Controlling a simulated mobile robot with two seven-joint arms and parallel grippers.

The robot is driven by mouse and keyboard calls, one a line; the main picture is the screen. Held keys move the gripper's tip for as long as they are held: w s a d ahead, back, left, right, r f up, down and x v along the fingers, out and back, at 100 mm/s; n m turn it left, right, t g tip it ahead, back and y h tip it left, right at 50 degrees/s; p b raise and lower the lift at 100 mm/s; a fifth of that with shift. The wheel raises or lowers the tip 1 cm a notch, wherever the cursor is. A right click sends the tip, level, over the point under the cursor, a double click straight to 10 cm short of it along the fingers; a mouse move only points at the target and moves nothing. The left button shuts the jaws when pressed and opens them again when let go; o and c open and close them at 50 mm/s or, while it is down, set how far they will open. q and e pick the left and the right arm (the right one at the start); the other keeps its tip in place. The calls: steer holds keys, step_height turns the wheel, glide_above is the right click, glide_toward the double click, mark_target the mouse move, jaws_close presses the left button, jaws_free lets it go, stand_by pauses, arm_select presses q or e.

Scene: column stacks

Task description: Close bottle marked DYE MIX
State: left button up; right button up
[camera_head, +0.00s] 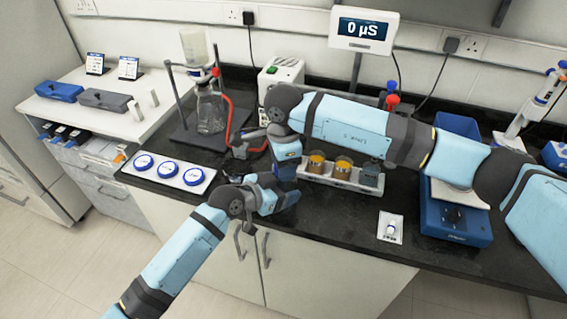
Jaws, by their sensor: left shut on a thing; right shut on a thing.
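No label reading DYE MIX is legible, so I cannot tell which bottle it is. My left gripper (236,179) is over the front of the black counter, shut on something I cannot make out. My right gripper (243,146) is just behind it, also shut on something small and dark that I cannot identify. My arm links hide much of this area. Three round blue caps (169,169) with white centres lie on a white tray (207,183) left of the grippers. Two amber-filled containers (317,160) stand in a white rack (331,180) to the right.
A stand holds an inverted bottle (193,45) and a clear flask (211,113), with a red tube (231,122) close behind the grippers. A blue device (455,222) stands right. A display (363,30) reads 0 µS.

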steer(key=o, duration=1)
steer(key=shift+r, duration=0.1)
steer(key=shift+r, duration=2.2)
steer(key=shift+c, duration=0.3)
steer(key=r+n, duration=0.1)
steer(key=n, duration=0.1)
steer(key=shift+r+n, duration=0.2)
steer(key=shift+n, duration=0.1)
step_height(320, 180, up, 2)
steer(key=n, duration=0.4)
